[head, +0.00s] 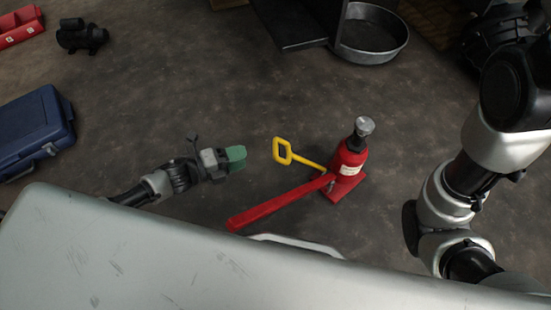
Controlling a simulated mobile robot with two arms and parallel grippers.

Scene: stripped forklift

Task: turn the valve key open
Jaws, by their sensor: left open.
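The valve key (284,152) is a yellow bar with an open loop handle. It reaches from the lower part of a red bottle jack (350,161) out to the left, its loop at the free end. The jack stands upright on the floor on its red base plate, with a silver screw top. My left gripper (237,158), with green fingertips, is left of the key's loop, apart from it and empty. It is open, though its fingers overlap in this view. My right arm (447,205) shows at the right; its gripper is out of view.
A long red lever (280,201) runs from the jack toward the lower left, below the key. A metal pan (372,36) lies at the back. A blue case (33,131) and a dark cylindrical part (80,38) lie at the left. The floor behind the key is clear.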

